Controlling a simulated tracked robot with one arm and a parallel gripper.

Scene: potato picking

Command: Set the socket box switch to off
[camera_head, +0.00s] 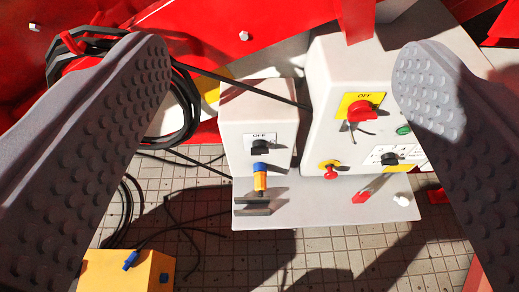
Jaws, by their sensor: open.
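The socket box (236,115) is a small white box left of a larger one. On its front is a black rotary switch (260,148) with a label above it reading OFF. A blue and orange plug (260,177) sits just below the switch. My gripper (283,72) is open, with one grey studded finger on each side of the picture. The boxes show in the gap between the fingers, and nothing is held. The exact angle of the switch knob is too small to tell.
A larger white box (330,75) stands right, with a red switch (362,110) on yellow, a red button (330,170) and a black knob (389,158). Black cables (180,110) hang left. A yellow box (125,275) stands at lower left. Red machinery (230,25) is behind.

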